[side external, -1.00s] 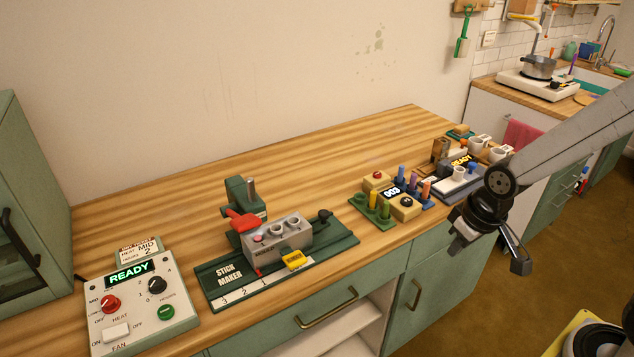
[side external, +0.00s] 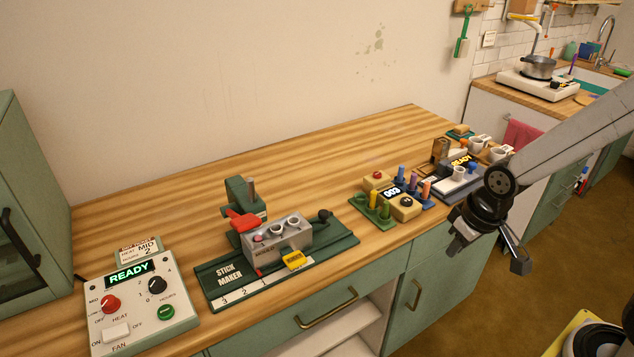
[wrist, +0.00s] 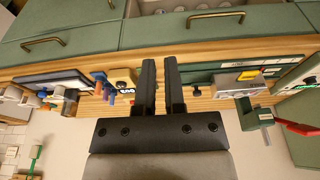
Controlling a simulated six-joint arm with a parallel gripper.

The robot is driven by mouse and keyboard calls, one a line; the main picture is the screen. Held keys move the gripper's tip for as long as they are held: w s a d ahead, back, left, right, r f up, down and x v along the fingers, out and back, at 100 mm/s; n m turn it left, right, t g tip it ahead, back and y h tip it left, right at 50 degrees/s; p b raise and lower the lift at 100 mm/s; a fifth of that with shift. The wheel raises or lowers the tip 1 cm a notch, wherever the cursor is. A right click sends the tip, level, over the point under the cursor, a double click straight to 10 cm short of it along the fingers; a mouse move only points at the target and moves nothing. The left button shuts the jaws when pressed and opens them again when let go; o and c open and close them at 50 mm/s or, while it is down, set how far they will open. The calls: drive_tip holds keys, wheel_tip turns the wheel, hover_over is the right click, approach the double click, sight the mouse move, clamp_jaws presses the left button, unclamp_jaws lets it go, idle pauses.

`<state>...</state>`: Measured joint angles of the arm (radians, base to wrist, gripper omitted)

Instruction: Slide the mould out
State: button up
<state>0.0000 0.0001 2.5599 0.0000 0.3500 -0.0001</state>
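The mould (side external: 278,240) is a grey metal block with several round holes in its top. It sits on the green base of the stick maker (side external: 335,249), beside the green press with a red lever (side external: 243,221). A yellow tag (side external: 294,260) is at its front. One hole at the left has something pink in it. In the wrist view the mould (wrist: 240,88) is at the right. My gripper (side external: 489,250) hangs over the counter's front edge at the right, well away from the mould. In the wrist view my gripper (wrist: 160,62) has two black fingers apart, with nothing between them.
A control panel reading READY (side external: 140,300) is at the front left, beside a green cabinet (side external: 35,215). A counter unit reading 003 (side external: 392,191) with coloured pegs stands between the stick maker and my gripper. The wooden counter (side external: 300,170) behind them is clear.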

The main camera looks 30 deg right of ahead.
drive_tip(key=o, duration=0.7)
drive_tip(key=shift+w+r, duration=0.1)
drive_tip(key=shift+w, duration=0.3)
drive_tip(key=w+n, duration=0.1)
drive_tip(key=w, duration=0.3)
drive_tip(key=w+a+n, duration=0.1)
drive_tip(key=w, duration=0.4)
drive_tip(key=w+a+n+y, duration=0.1)
drive_tip(key=w+n, duration=0.1)
drive_tip(key=w, duration=0.3)
drive_tip(key=shift+w+a, duration=0.1)
drive_tip(key=shift+a, duration=0.1)
drive_tip(key=n+y, duration=0.2)
drive_tip(key=n, duration=0.3)
approach(325, 212)
drive_tip(key=shift+a+f+t, duration=0.2)
drive_tip(key=shift+f+t, duration=0.1)
drive_tip(key=shift+f, duration=0.35)
drive_tip(key=shift+f, duration=0.1)
drive_tip(key=shift+x, duration=3.8)
clamp_jaws()
